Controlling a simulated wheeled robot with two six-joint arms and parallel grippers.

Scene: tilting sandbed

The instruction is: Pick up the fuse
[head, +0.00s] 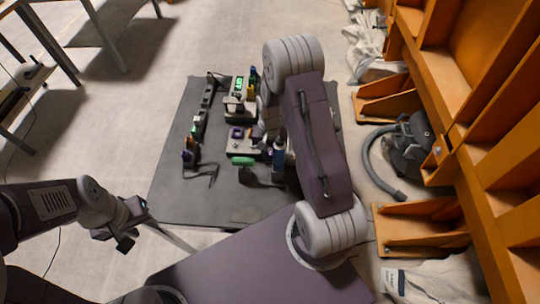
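I cannot tell for certain which small item is the fuse in the head view; several small parts sit on a dark table (185,205). My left gripper (128,232) is off the table's left front side, away from the parts, and too small to tell if open or shut. My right arm reaches over the table, and its wrist points down among the parts. The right gripper's fingers are mostly hidden by the arm and clutter, so I cannot tell what is between them.
A black strip (207,105) with a cable lies on the table's left. A green-handled item (243,161), a blue bottle-like item (279,152) and a device with a green display (240,83) are near the middle. Orange shelving (450,110) stands at right. The table's front left is clear.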

